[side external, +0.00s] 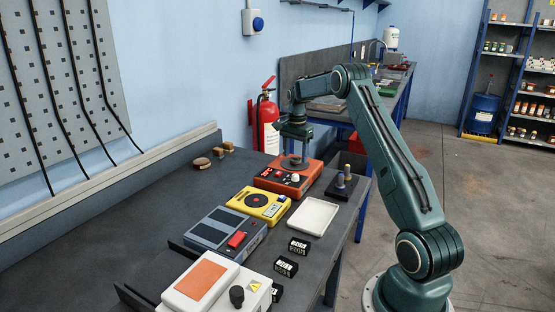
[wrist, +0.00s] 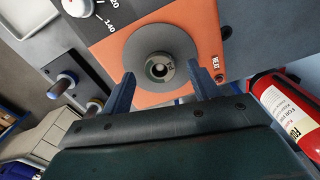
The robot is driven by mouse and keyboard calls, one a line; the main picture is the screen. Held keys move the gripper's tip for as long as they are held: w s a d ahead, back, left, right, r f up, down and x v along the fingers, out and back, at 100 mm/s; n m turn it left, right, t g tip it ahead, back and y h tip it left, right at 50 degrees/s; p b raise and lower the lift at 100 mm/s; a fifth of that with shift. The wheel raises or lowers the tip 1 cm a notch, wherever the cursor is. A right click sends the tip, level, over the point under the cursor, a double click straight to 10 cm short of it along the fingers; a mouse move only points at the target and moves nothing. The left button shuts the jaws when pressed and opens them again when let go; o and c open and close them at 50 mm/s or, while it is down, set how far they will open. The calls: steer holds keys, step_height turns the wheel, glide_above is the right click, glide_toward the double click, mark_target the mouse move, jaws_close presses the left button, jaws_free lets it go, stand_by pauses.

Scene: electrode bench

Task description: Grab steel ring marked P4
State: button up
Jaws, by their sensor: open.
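A small steel ring (wrist: 160,67) with a dark mark, too small to read surely, sits on the round grey plate (wrist: 135,45) of an orange heater (wrist: 190,20). The heater also shows in the side view (side external: 313,173), where my gripper blocks a clear look at the ring. My gripper (wrist: 159,82) is open and empty. It points down close above the plate, its fingers apart on either side of the ring in the wrist view. I cannot tell how high above the ring they are.
A black stand (side external: 344,190) with two short posts is right of the heater. A yellow device (side external: 258,204), a white tray (side external: 313,216) and several small black labelled blocks (side external: 286,266) are nearer. A red extinguisher (side external: 266,122) stands behind.

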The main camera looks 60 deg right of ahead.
steer(key=shift+f, duration=0.65)
steer(key=c, duration=1.1)
steer(key=shift+r, duration=0.2)
steer(key=shift+c, duration=0.2)
step_height(320, 180, up, 20)
steer(key=shift+f, duration=0.2)
